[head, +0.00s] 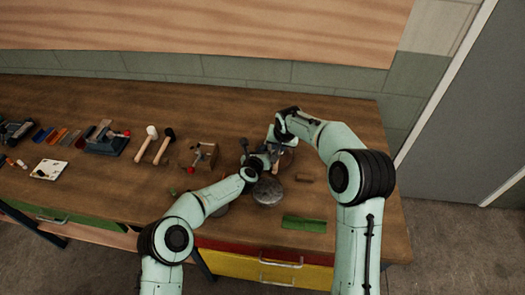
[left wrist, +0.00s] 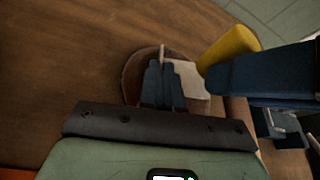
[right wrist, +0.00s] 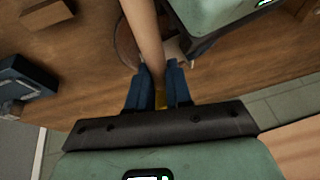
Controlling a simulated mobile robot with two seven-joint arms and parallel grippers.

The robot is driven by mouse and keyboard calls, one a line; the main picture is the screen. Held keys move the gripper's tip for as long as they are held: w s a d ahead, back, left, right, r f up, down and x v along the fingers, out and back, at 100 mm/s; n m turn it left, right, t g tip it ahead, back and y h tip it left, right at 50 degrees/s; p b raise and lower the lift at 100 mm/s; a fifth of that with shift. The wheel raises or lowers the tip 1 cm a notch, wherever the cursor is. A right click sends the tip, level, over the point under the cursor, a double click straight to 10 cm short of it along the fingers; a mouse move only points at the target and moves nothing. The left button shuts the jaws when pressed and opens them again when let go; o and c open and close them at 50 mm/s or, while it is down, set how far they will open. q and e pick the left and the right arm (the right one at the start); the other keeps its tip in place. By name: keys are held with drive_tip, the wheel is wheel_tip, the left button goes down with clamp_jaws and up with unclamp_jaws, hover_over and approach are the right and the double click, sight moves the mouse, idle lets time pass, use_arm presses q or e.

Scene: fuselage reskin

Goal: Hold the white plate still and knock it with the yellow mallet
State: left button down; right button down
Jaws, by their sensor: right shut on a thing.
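The white plate (left wrist: 190,80) is over a round brown disc (left wrist: 133,88) in the left wrist view. My left gripper (head: 258,165) is low over the bench. Its two dark blue fingers (left wrist: 163,65) are close together at the plate, with a thin pale edge between the tips; whether they grip it is unclear. My right gripper (head: 279,135) is shut on the yellow mallet. In the right wrist view its wooden handle (right wrist: 143,30) runs from the fingers (right wrist: 157,75), with yellow (right wrist: 160,100) between them. Yellow also shows near the plate in the left wrist view (left wrist: 230,45).
On the wooden bench (head: 100,195) a round grey metal piece (head: 268,192) and a green block (head: 304,224) lie near the grippers. A wooden box (head: 204,157), two mallets (head: 152,142) and several tools stand to the left. A wall rises behind.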

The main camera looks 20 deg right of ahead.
idle(0.4)
drive_tip(key=shift+f, duration=0.85)
drive_tip(key=shift+r, duration=1.55)
drive_tip(key=shift+f, duration=0.15)
drive_tip(key=shift+f, duration=0.5)
drive_tip(key=shift+f, duration=0.1)
drive_tip(key=shift+f, duration=0.8)
